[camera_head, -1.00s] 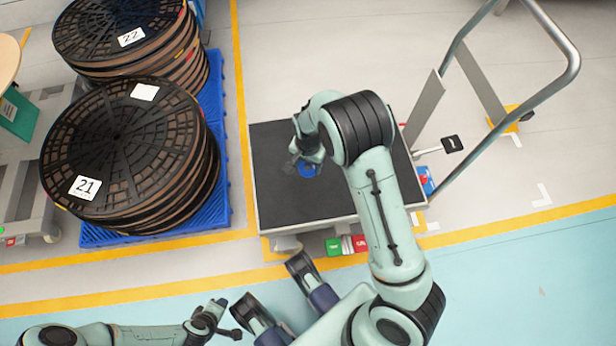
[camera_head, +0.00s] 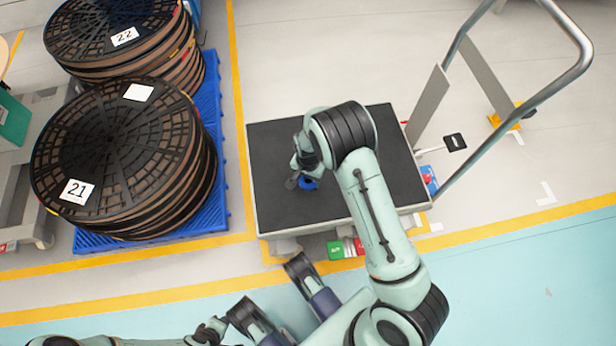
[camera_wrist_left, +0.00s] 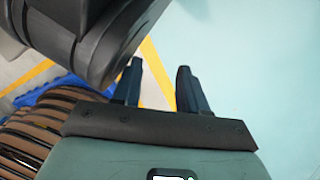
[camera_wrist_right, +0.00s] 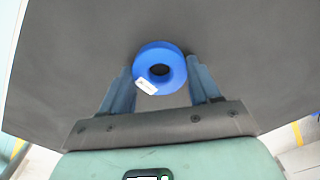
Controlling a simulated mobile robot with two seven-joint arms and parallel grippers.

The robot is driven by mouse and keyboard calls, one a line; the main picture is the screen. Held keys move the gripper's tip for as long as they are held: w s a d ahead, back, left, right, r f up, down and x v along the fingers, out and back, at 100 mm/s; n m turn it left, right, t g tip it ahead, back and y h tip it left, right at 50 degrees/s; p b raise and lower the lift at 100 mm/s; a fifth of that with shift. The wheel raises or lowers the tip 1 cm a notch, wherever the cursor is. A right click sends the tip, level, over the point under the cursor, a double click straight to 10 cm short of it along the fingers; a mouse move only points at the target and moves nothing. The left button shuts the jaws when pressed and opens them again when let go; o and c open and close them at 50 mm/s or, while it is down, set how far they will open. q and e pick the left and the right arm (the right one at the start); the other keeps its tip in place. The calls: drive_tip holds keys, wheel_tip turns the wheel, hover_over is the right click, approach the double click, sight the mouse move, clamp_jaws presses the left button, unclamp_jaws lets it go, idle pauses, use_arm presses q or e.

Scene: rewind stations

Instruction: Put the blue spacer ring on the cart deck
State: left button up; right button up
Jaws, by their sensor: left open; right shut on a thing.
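The blue spacer ring (camera_head: 309,184) shows partly behind my right gripper (camera_head: 300,183), over the black top of the cart deck (camera_head: 276,215). In the right wrist view the ring (camera_wrist_right: 160,50) lies between the two fingertips of my right gripper (camera_wrist_right: 162,80), with a small white label on its side. That gripper is shut on it. The dark deck (camera_wrist_right: 240,40) fills most of the background; I cannot tell whether the ring touches it. My left gripper (camera_wrist_left: 160,82) is open and empty, away from the cart, above the floor.
Two stacks of black reels, labelled 21 (camera_head: 110,150) and 22 (camera_head: 120,30), stand on blue pallets (camera_head: 212,190) left of the cart. The cart's metal handle (camera_head: 520,110) rises at the right. The deck around the ring looks clear.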

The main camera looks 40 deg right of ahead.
drive_tip(key=shift+f, duration=0.15)
drive_tip(key=o, duration=1)
use_arm(q)
drive_tip(key=shift+s+f, duration=0.1)
drive_tip(key=shift+s, duration=0.05)
use_arm(e)
drive_tip(key=shift+o, duration=0.2)
use_arm(q)
wheel_tip(320, 180, up, 6)
drive_tip(key=w+d+p, duration=0.1)
drive_tip(key=d+p, duration=0.1)
drive_tip(key=p, duration=0.2)
drive_tip(key=shift+w+d+t+h, duration=0.15)
drive_tip(key=shift+w+t+h, duration=0.15)
drive_tip(key=shift+w+t, duration=0.1)
use_arm(e)
wheel_tip(320, 180, up, 12)
drive_tip(key=shift+r, duration=0.2)
use_arm(q)
drive_tip(key=shift+s, duration=0.15)
use_arm(e)
drive_tip(key=shift+s, duration=0.1)
